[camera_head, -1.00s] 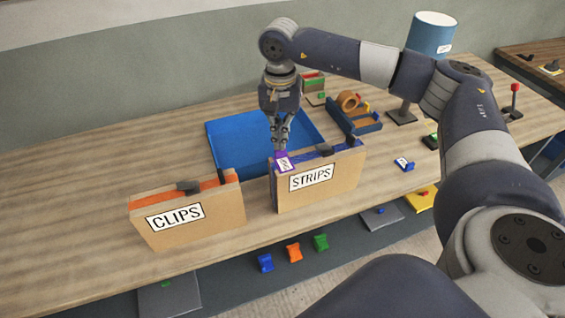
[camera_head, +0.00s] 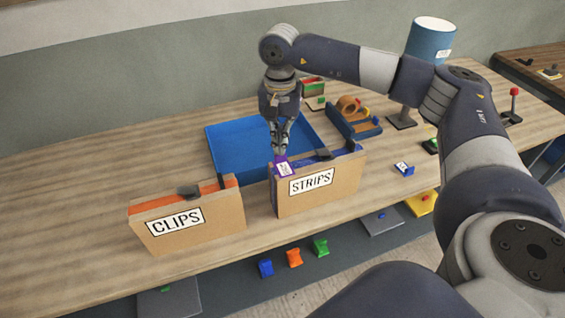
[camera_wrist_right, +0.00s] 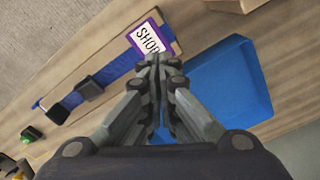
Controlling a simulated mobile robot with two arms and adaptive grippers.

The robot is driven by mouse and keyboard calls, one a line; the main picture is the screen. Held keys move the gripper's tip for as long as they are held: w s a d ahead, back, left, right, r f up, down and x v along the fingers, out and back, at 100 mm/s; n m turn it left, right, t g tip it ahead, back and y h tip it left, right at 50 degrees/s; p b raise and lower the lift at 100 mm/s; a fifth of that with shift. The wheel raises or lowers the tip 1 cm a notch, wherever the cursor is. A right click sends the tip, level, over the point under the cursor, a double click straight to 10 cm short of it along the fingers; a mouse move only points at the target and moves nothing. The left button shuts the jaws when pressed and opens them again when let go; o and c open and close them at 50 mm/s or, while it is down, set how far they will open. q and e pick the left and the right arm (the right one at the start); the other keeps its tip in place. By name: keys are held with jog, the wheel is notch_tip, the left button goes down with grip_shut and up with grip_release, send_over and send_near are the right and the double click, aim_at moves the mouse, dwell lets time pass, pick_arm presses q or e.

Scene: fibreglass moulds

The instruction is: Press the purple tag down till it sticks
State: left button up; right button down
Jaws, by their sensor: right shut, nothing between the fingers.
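The purple-bordered tag (camera_head: 284,169) has a white face and sits at the top left corner of the STRIPS box (camera_head: 345,186), at the blue edge. In the right wrist view the tag (camera_wrist_right: 149,37) shows the letters "SHO", and the rest is hidden behind the fingertips. My right gripper (camera_head: 279,152) is shut and empty, pointing down with its tips right at the tag's upper edge. In the wrist view the gripper (camera_wrist_right: 163,62) overlaps the tag's end; I cannot tell whether it touches. My left gripper is not in view.
The CLIPS box (camera_head: 221,215) stands to the left, with a gap between the boxes. A blue tray (camera_head: 222,132) lies behind the STRIPS box. A blue tape holder (camera_head: 350,130) and a blue-shaded lamp (camera_head: 431,42) stand at the right. The table's left side is clear.

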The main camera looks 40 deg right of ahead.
jog(key=shift+f+b, duration=0.8)
jog(key=shift+f, duration=0.25)
dwell(1.0)
jog(key=shift+r, duration=0.1)
jog(key=shift+r+p, duration=2.05)
jog(key=shift+r, duration=1.4)
